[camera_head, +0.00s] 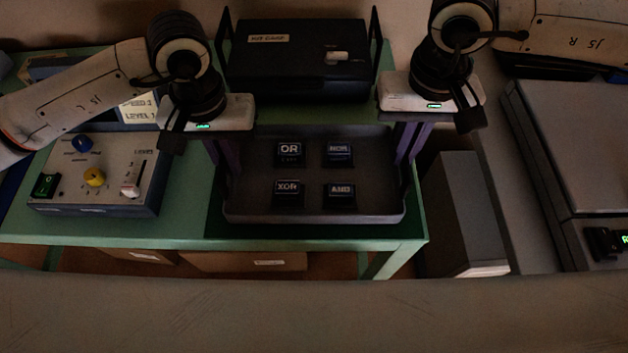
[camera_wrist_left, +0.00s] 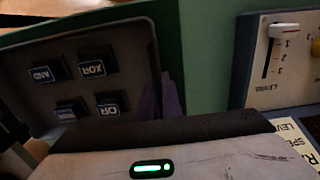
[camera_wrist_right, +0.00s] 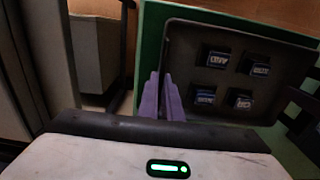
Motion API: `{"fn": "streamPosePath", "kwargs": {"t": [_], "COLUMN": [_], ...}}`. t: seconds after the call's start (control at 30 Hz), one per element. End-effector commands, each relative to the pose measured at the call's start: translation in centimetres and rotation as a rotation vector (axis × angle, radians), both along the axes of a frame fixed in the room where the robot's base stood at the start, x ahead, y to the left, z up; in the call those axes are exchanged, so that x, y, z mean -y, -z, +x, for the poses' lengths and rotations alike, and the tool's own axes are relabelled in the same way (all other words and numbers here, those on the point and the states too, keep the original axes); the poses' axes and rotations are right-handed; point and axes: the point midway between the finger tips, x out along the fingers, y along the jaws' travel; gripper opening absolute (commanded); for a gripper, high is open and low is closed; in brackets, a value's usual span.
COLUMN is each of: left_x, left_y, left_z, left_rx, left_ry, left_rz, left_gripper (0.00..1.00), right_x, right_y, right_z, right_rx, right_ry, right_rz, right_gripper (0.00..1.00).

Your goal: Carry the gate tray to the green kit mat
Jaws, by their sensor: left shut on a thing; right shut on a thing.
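The gate tray (camera_head: 313,216) is a dark grey, shallow tray with several dark blocks, labelled OR, XOR, AND and one that seems to read NOR. My left gripper (camera_head: 219,155) is shut on its left wall and my right gripper (camera_head: 408,145) on its right wall. The purple fingers also show in the left wrist view (camera_wrist_left: 168,98) and the right wrist view (camera_wrist_right: 160,98). The tray looks level. The dark green kit mat (camera_head: 416,212) shows around and under the tray. I cannot tell whether the tray touches it.
A black case (camera_head: 296,72) stands just behind the tray. A control box (camera_head: 100,175) with knobs and a slider is at the left on the green table (camera_head: 110,230). A grey cabinet (camera_head: 462,210) stands right of the table, with a grey machine (camera_head: 580,150) farther right.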

Motion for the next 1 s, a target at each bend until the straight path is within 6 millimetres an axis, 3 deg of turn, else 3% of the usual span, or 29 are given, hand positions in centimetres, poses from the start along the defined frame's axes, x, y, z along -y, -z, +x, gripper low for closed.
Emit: {"fn": "streamPosePath", "kwargs": {"t": [0.07,0.1,0.2,0.57,1.0], "left_x": [0.0,0.0,0.0,0.0,0.0], "left_y": [0.8,0.4,0.4,-0.2,-8.7], "left_z": [0.1,0.0,0.0,0.1,0.1], "left_rx": [0.002,0.001,0.0,0.002,0.005], "left_ry": [0.0,-0.001,0.0,0.0,0.0], "left_rz": [-0.001,-0.001,0.0,-0.001,-0.002], "left_gripper": [0.0,0.12,0.24,0.24,0.24], "right_x": [0.0,0.1,0.0,0.0,0.0], "right_y": [0.9,0.5,0.4,0.4,0.4], "right_z": [0.0,0.0,0.0,0.0,0.0], "right_rx": [0.0,0.0,-0.001,0.0,0.0], "right_ry": [0.001,0.001,0.001,0.0,0.0], "right_rz": [-0.001,-0.002,-0.001,0.0,0.0], "right_gripper": [0.0,0.12,0.24,0.24,0.24]}}
